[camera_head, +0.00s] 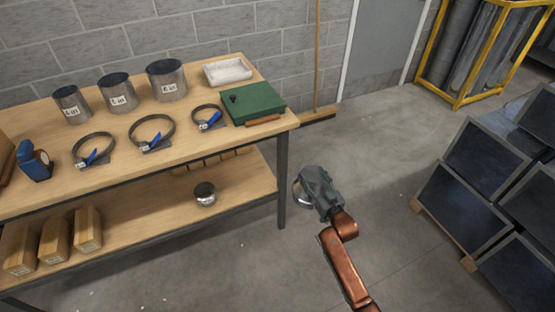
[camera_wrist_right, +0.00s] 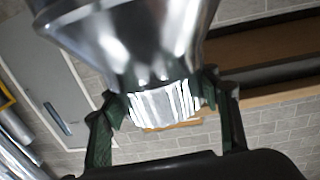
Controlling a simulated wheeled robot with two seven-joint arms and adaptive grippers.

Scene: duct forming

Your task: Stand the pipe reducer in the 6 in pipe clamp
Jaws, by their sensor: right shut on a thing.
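The pipe reducer (camera_wrist_right: 135,35) is a shiny metal cone with a narrow crimped end. My right gripper (camera_wrist_right: 163,100) is shut on that crimped end, with the wide end away from the palm. In the head view, my right gripper (camera_head: 312,188) is over the floor right of the bench, and the reducer (camera_head: 299,196) is partly hidden behind it. Three ring clamps with blue handles stand on the bench: left (camera_head: 77,152), middle (camera_head: 134,133), right (camera_head: 196,116). Their size marks are too small to read, so I cannot tell which is 6 in. My left gripper is out of view.
Three labelled metal pipes (camera_head: 118,93) stand behind the clamps. A green case (camera_head: 252,101) and a white tray (camera_head: 227,71) occupy the bench's right end. The lower shelf (camera_head: 150,217) holds a metal piece (camera_head: 205,193) and boxes. Dark panels (camera_head: 458,190) stand at right.

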